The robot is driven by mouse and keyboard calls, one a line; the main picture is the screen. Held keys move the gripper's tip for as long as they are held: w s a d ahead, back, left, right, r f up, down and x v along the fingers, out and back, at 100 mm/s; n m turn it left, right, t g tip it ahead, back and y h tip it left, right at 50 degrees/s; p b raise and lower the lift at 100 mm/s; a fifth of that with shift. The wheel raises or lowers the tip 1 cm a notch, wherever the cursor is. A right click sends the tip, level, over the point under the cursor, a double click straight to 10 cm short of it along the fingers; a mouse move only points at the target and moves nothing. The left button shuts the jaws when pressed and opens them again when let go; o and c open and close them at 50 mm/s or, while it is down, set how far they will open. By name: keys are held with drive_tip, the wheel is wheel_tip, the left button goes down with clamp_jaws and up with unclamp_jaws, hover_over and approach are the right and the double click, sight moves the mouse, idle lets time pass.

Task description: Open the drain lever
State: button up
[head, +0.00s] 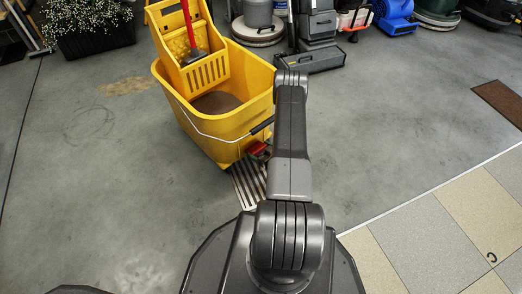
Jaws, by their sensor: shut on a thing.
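The yellow mop bucket (205,122) stands upright on the floor left of my arm, with brownish water inside. A small red drain lever (258,148) shows low on its right side, close to my arm. My gripper (264,156) is mostly hidden behind my own arm link. Only a small dark part shows at the red lever, and it appears shut on it. The lever is partly covered, so its exact angle cannot be told.
A slotted floor drain (248,182) lies below the bucket's near right corner. A yellow wringer (190,55) with a red-handled tool sits on the bucket. Floor machines (312,42) and a blue blower (394,16) line the back. Open grey floor lies left and right.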

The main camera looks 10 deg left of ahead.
drive_tip(key=h, duration=0.1)
drive_tip(key=r+g+p, duration=0.1)
drive_tip(key=g+h, duration=0.1)
drive_tip(key=shift+w+a+r+h, duration=0.3)
drive_tip(key=shift+a+r, duration=0.05)
drive_tip(key=shift+a, duration=0.05)
drive_tip(key=shift+w+a+r+g+h+p, duration=0.3)
drive_tip(key=shift+g+h, duration=0.2)
drive_tip(key=shift+h, duration=0.2)
drive_tip(key=shift+s, duration=0.1)
drive_tip(key=shift+f, duration=0.1)
drive_tip(key=o, duration=0.9)
drive_tip(key=p+v, duration=0.4)
drive_tip(key=v, duration=1)
drive_tip(key=shift+a, duration=0.15)
